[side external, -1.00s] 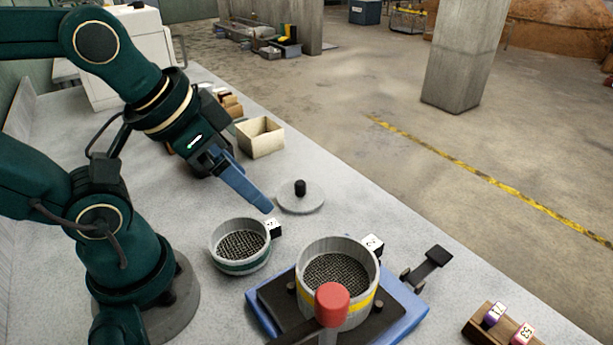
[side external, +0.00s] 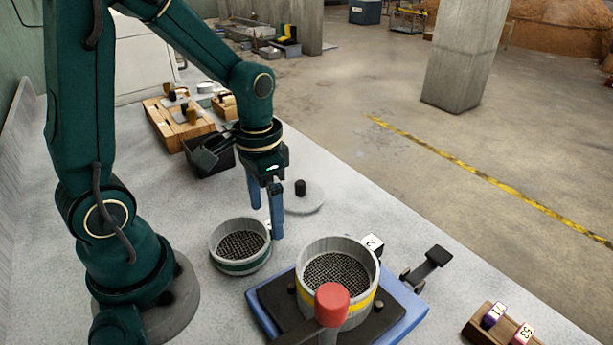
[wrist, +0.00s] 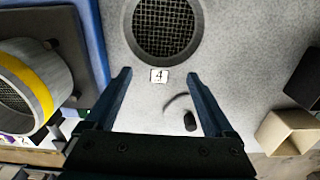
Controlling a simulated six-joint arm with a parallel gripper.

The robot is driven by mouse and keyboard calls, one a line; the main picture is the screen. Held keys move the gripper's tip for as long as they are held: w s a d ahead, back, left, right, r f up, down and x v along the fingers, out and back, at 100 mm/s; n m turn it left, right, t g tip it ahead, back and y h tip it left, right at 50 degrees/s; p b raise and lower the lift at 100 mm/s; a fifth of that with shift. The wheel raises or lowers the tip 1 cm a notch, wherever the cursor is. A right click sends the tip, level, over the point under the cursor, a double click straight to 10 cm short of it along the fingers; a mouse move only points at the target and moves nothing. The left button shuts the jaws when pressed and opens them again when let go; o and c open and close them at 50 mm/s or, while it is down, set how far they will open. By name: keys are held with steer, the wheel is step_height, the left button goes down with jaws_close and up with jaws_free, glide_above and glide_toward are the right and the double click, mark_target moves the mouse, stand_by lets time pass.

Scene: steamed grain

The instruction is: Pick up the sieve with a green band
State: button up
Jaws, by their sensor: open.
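The sieve with a green band (side external: 240,262) stands upright on the grey bench, its mesh facing up. In the wrist view its round rim and mesh (wrist: 167,25) show at the top, partly cut off, beyond my fingertips. My gripper (side external: 266,218) points down, open and empty, above the bench just behind and to the right of this sieve. In the wrist view my gripper (wrist: 158,73) has its fingers apart, with a white tag marked 4 (wrist: 159,76) between the tips. Another sieve, with a yellow band (side external: 357,312), sits on a blue-based device.
The blue base (side external: 408,322) with a red-knobbed handle (side external: 332,300) stands right of the green-banded sieve. A round lid with a black knob (side external: 300,187) lies behind. A dark bin (side external: 210,160) and wooden rack (side external: 170,125) stand farther back. A beige box (wrist: 287,130) shows in the wrist view.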

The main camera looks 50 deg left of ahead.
mark_target(267, 225)
steer(key=shift+f, duration=2.2)
jaws_close()
